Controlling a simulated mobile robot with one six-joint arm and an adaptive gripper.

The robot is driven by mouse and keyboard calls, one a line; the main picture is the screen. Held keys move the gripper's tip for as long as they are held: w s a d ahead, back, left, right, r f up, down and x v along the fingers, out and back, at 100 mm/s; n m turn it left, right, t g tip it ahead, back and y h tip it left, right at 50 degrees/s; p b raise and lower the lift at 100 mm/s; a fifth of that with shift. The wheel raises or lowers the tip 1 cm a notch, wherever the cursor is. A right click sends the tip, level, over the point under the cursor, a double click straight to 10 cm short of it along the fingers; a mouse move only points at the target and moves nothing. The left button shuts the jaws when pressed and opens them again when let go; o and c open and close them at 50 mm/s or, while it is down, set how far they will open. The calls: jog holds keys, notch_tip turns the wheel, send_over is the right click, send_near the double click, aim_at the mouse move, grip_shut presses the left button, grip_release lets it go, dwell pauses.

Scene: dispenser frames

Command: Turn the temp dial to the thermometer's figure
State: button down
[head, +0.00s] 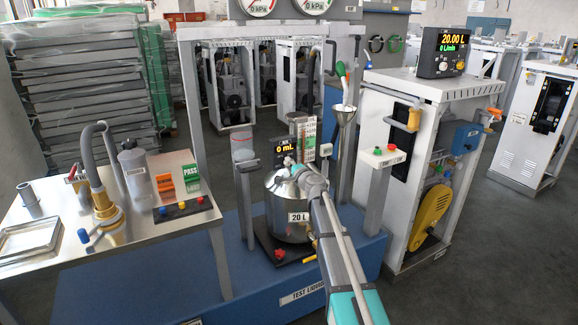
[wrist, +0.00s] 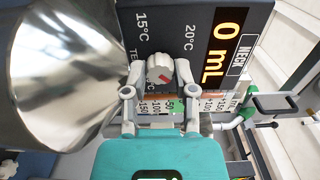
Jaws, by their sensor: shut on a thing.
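The temp dial (wrist: 158,68) is a pale knob with a red mark on the dark panel (wrist: 205,40), between printed 15°C and 20°C labels. My gripper (wrist: 160,88) has its two fingers on either side of the dial and is shut on it. In the head view my gripper (head: 290,163) is at the small display (head: 285,148), above the steel 20 L vessel (head: 287,212), and hides the dial there. The red mark is small, and I cannot tell exactly which figure it points at. I cannot make out a thermometer reading in either view.
The vessel's shiny cone (wrist: 55,70) stands close to the left of my gripper in the wrist view. A printed scale (wrist: 170,103) lies just below the dial. A steel funnel (head: 344,115) and a grey post (head: 376,190) stand to the right in the head view.

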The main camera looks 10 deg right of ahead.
jog(key=m, duration=1.3)
jog(key=shift+m, duration=0.3)
dwell(0.3)
jog(key=shift+c, duration=2.1)
grip_release()
jog(key=shift+f, duration=0.1)
jog(key=shift+s, duration=0.1)
jog(key=v, duration=1.1)
jog(key=shift+s, duration=0.35)
jog(key=shift+d, duration=0.1)
